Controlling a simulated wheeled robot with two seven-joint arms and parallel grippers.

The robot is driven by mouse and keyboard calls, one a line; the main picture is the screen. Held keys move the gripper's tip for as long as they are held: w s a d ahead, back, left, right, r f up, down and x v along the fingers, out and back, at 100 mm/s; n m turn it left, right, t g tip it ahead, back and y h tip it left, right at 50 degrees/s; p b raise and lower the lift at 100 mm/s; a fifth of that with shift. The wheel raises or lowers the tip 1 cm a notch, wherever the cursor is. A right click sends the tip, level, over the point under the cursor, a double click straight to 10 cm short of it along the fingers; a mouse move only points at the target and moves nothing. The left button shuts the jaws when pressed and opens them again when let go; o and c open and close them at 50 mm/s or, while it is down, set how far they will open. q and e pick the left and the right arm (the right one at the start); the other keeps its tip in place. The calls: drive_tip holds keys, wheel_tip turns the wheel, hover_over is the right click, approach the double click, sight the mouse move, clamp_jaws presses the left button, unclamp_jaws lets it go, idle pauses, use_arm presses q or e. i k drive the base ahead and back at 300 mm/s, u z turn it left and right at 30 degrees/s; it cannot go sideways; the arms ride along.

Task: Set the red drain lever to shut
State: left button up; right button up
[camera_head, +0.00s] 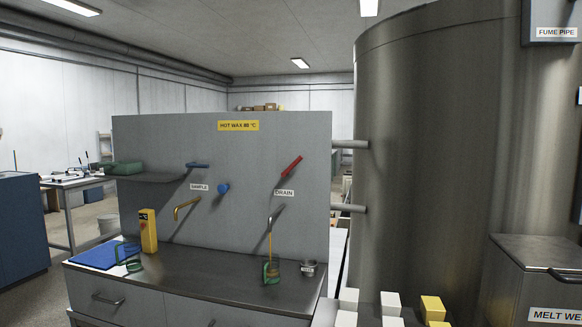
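The red drain lever (291,167) is on the grey upright panel (150,140), near its right edge. It is tilted, with its upper end to the right. A white label (284,193) reading DRAIN is just below it. Neither of my grippers is in the head view, so nothing is seen touching the lever.
A steel bench (215,262) stands before the panel, holding a blue mat (97,255), a yellow device (148,230) and a green-based item (271,272). A blue lever (197,165) is left of the red one. A large steel tank (430,150) stands right.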

sight(286, 173)
drive_tip(key=u, duration=0.8)
drive_tip(key=i, duration=0.35)
drive_tip(key=z, duration=0.1)
